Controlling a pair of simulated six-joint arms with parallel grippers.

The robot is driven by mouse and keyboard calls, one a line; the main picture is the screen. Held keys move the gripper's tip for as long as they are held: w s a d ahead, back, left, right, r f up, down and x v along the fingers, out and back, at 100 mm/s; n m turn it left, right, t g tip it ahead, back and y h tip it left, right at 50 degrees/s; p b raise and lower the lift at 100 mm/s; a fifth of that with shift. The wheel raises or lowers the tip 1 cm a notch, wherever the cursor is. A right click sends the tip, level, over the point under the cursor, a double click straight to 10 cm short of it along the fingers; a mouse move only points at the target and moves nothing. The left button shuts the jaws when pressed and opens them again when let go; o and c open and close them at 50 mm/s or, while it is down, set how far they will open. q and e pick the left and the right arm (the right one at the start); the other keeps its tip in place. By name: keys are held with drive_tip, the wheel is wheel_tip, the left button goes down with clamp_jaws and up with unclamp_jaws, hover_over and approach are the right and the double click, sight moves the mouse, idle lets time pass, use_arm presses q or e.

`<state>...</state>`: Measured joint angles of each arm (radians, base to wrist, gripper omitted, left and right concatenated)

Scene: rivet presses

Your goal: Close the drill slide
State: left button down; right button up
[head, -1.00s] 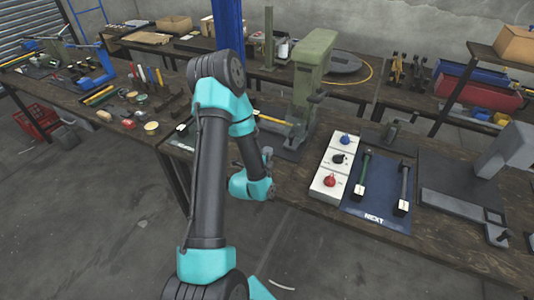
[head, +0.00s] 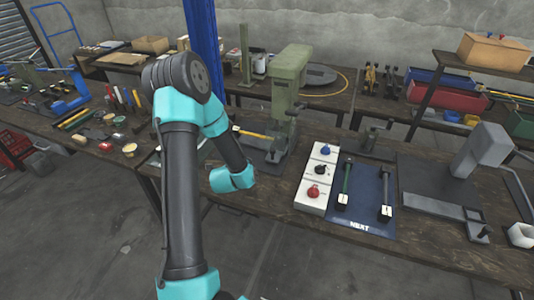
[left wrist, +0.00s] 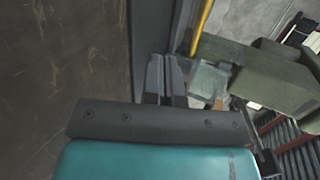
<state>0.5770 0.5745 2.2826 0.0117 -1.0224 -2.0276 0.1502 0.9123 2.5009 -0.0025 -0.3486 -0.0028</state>
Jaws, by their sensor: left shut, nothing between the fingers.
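A green upright press (head: 290,68), which I take to be the drill, stands on the wooden bench on a grey base (head: 264,150). I cannot make out for sure which part is its slide. My left arm reaches in front of the bench, with its teal wrist left of and below the press base; the fingers are hidden in the head view. In the left wrist view, my left gripper (left wrist: 165,78) is shut and empty, and the green body of the press (left wrist: 270,78) is beyond it to the right. My right gripper is not in view.
Right of the press are a white control box (head: 317,178) with blue, black and red knobs, a blue mat (head: 362,212) with two handled tools, and a grey press (head: 482,150). Small tools and tins (head: 129,150) crowd the bench at left. A blue post (head: 202,50) rises behind my arm.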

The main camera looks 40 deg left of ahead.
use_arm(q)
drive_tip(key=shift+s+a+r+g+h, duration=0.1)
drive_tip(key=shift+a+r+g+h, duration=0.2)
drive_tip(key=shift+a+g, duration=0.45)
drive_tip(key=shift+s+d+r+n+g+h, duration=0.15)
drive_tip(key=shift+n+g+h, duration=0.15)
drive_tip(key=shift+g, duration=0.25)
drive_tip(key=shift+d+r+g+h, duration=0.15)
drive_tip(key=shift+r+g+h, duration=0.4)
drive_tip(key=shift+g+h, duration=0.05)
drive_tip(key=d+r+h, duration=0.6)
drive_tip(key=r, duration=0.3)
drive_tip(key=shift+w+n+g, duration=0.3)
drive_tip(key=shift+g, duration=0.1)
drive_tip(key=shift+f, duration=0.15)
drive_tip(key=x, duration=0.9)
drive_tip(key=shift+w+d+f, duration=0.1)
drive_tip(key=shift+w+f, duration=0.15)
drive_tip(key=shift+f, duration=0.05)
drive_tip(key=w, duration=0.1)
drive_tip(key=w+a, duration=0.1)
drive_tip(key=w, duration=0.1)
drive_tip(key=shift+w+a, duration=0.15)
drive_tip(key=shift+w, duration=0.25)
